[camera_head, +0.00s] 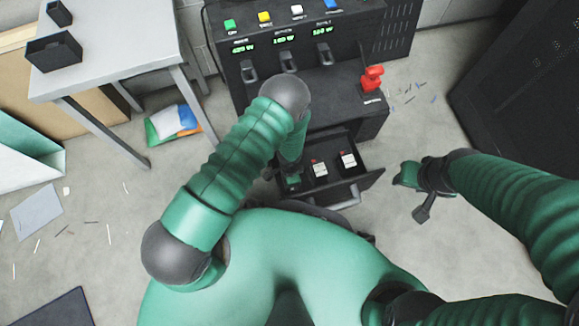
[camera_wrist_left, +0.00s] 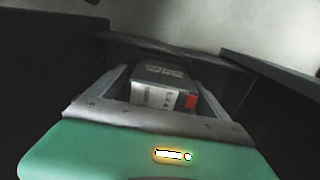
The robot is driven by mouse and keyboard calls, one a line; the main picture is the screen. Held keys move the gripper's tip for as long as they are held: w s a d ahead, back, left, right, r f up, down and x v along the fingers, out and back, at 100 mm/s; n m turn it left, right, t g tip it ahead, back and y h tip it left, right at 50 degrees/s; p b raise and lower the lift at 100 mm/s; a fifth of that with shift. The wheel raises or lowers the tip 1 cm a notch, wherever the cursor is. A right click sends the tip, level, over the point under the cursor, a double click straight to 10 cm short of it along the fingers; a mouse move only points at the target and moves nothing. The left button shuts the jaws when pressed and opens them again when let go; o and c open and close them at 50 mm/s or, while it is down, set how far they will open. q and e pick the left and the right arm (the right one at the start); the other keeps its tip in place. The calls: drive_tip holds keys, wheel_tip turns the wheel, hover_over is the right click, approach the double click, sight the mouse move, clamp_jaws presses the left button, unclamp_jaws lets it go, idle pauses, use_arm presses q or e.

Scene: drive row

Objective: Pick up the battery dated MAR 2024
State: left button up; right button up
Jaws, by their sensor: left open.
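An open dark drawer (camera_head: 372,179) below the black console holds batteries. Two batteries with white labels and red marks, the middle one (camera_head: 320,169) and the right one (camera_head: 348,160), are plain in the head view. My left gripper (camera_head: 292,181) reaches down into the drawer's left end, left of both. In the left wrist view, a dark battery (camera_wrist_left: 160,75) with a white label and red patch lies between the open fingers of this gripper (camera_wrist_left: 160,95). Its label is too blurred for a sure date. My right gripper (camera_head: 412,190) is beside the drawer, apart from it.
The console (camera_head: 300,85) stands behind the drawer, with coloured buttons, green displays and a red handle (camera_head: 372,80). A grey table (camera_head: 110,50) with dark bins stands left. A dark cabinet (camera_head: 520,80) is at the right. Scraps lie on the floor.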

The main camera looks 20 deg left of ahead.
use_arm(q)
drive_tip(key=shift+f, duration=0.35)
clamp_jaws()
idle(0.3)
